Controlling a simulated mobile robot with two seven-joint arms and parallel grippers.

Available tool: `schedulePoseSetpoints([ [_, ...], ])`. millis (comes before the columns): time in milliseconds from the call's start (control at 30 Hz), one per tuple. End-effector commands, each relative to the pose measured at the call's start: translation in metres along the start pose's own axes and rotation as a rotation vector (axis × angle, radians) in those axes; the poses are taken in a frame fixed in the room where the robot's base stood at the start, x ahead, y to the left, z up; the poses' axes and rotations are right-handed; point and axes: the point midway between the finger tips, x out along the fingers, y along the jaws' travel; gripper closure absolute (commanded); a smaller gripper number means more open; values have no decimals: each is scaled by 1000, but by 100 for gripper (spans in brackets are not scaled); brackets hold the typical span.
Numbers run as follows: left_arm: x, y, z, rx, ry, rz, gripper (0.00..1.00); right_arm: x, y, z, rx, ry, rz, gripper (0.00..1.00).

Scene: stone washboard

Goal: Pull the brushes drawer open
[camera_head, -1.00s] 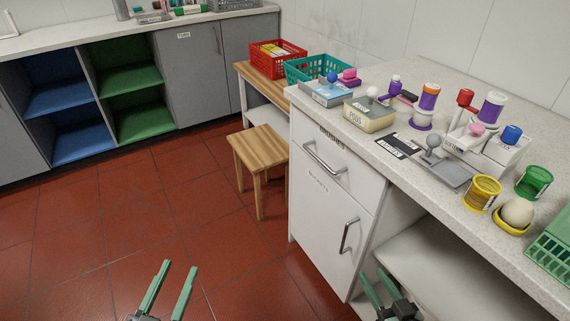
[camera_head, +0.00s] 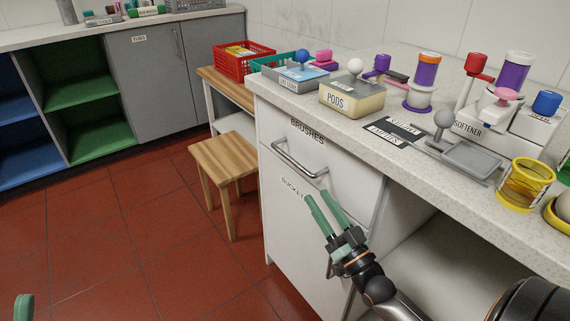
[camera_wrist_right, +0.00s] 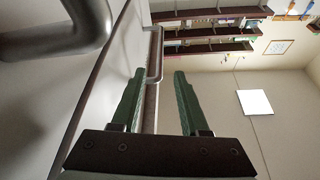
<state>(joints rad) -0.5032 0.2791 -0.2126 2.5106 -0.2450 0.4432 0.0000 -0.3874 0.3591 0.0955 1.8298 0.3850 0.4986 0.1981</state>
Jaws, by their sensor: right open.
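The brushes drawer (camera_head: 330,175) is the top white front of the counter, under the label BRUSHES, and looks closed. Its grey bar handle (camera_head: 298,160) runs across the front. My right gripper (camera_head: 318,196) is open and empty, below and slightly right of that handle, apart from it. In the right wrist view, a bar handle (camera_wrist_right: 155,58), likely the drawer's, shows ahead between the open green fingers (camera_wrist_right: 160,75). A larger grey handle (camera_wrist_right: 75,35) is close at the upper left. Only one fingertip of my left gripper (camera_head: 24,307) shows at the bottom left.
The cupboard door (camera_head: 290,225), labelled BUCKETS, is below the drawer; my right arm hides part of it. A wooden stool (camera_head: 225,160) stands left of the counter. The countertop holds a pods box (camera_head: 352,98) and a grey tray (camera_head: 470,158). The red floor is clear at left.

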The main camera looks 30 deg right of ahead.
Motion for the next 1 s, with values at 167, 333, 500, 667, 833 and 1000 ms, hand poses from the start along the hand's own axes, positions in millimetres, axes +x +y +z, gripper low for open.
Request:
schedulePoseSetpoints([
  [167, -3, 2, 3, -7, -2, 0, 50, 28, 0, 0, 0, 5, -2, 55],
  [333, -7, 4, 7, -16, -4, 0, 50, 61, -1, 0, -2, 4, -2, 55],
  [500, -10, 6, 11, -24, -6, 1, 50, 90, 0, 0, -1, 2, -2, 55],
  [667, -12, 7, 13, -29, -7, 1, 50, 108, 0, 1, -1, -1, -1, 55],
  [833, -13, 8, 14, -31, -7, 0, 50, 118, -1, 0, -1, -1, -1, 55],
  [1000, -13, 8, 14, -33, -7, 0, 50, 119, -1, 0, -1, -2, -1, 55],
])
